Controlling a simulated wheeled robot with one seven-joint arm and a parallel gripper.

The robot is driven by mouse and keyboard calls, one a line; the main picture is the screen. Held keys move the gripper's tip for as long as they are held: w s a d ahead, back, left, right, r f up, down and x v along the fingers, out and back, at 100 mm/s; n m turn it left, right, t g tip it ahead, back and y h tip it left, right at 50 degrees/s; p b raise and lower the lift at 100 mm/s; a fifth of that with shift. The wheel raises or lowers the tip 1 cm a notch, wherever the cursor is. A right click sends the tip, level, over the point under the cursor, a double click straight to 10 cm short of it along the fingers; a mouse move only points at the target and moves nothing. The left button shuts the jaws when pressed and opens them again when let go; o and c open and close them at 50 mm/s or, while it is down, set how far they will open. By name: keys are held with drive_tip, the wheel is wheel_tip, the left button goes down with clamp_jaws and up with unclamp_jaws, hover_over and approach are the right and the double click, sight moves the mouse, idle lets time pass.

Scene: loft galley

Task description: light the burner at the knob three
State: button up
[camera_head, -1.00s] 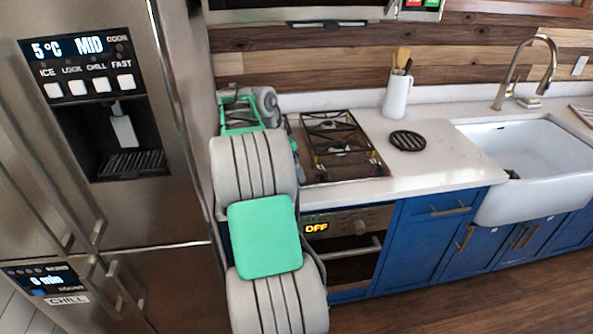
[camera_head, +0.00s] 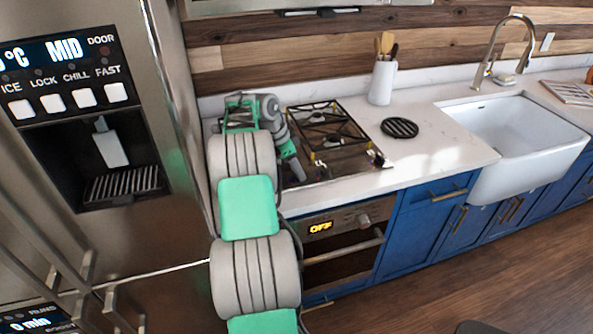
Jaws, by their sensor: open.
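The gas cooktop (camera_head: 330,128) is set into the white counter, with black grates over its burners. Small pale knobs (camera_head: 375,158) show at its front right corner; others may be hidden by my arm. I cannot read any numbers, so I cannot tell which is knob three. I see no flame on the burners. The end of my arm, with my gripper (camera_head: 298,174), points down over the left front part of the cooktop, apart from the visible knobs. The gripper is open and appears empty; its fingers are small and hard to make out.
An oven (camera_head: 340,250) below shows "OFF" and has a front handle. The steel fridge (camera_head: 175,130) stands close on the left of my arm. A black trivet (camera_head: 399,128), a white utensil crock (camera_head: 382,82) and the sink (camera_head: 515,140) are to the right.

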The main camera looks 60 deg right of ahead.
drive_tip(key=shift+x, duration=1.2)
drive_tip(key=shift+w, duration=0.1)
clamp_jaws()
